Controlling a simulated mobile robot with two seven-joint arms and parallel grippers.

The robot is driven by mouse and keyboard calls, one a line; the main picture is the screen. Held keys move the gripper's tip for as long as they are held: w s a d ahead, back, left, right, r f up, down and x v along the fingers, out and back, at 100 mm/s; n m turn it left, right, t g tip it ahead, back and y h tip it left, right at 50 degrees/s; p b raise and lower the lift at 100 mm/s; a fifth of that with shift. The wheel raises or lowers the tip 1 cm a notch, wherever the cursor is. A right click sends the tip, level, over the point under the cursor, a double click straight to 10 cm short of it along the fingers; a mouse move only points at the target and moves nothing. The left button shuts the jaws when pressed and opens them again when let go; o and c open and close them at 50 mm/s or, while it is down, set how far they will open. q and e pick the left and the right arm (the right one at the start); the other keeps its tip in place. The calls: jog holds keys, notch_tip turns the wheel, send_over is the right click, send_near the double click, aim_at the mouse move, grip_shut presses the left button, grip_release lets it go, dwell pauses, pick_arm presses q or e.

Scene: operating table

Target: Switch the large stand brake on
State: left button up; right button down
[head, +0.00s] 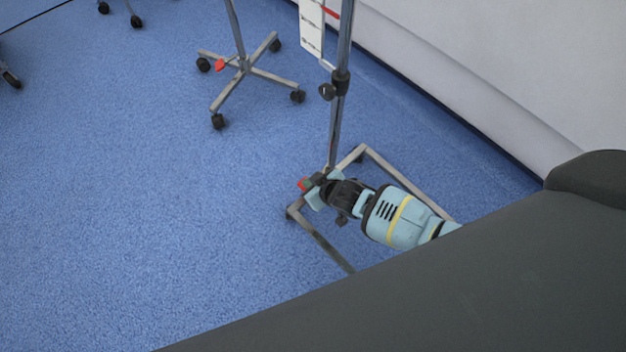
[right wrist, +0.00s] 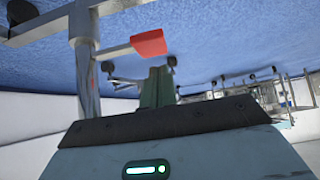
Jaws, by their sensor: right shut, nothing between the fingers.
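The large stand (head: 338,128) is a metal pole on a rectangular frame base on the blue floor in the head view. Its red brake pedal (head: 304,184) shows at the left side of the base. In the right wrist view the red pedal (right wrist: 148,43) sits on a metal arm off the frame, beside the fingertips. My right gripper (head: 315,189) reaches down over the base, right at the pedal. My left gripper is not in view.
A smaller wheeled stand (head: 240,65) with its own red pedal (head: 220,65) stands behind to the left. The dark padded table (head: 450,290) fills the lower right. A white wall (head: 480,70) runs along the right.

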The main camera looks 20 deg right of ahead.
jog(key=shift+f+b, duration=0.45)
jog(key=shift+f, duration=0.6)
jog(key=shift+a, duration=0.1)
jog(key=shift+s+a+f+n+t+h+b, duration=0.1)
jog(key=shift+a+f+n+t+h+b, duration=0.1)
jog(key=shift+f+h+b, duration=0.15)
jog(key=shift+s+a+f+n+t+h+b, duration=0.1)
jog(key=shift+f+n+h, duration=0.15)
jog(key=shift+f, duration=0.15)
jog(key=shift+f+h+b, duration=0.3)
jog(key=shift+f+b, duration=0.15)
jog(key=shift+b, duration=0.1)
jog(key=shift+f+b, duration=0.35)
jog(key=shift+f, duration=0.1)
jog(key=shift+r, duration=0.35)
jog(key=shift+r+p, duration=0.15)
jog(key=shift+p, duration=0.2)
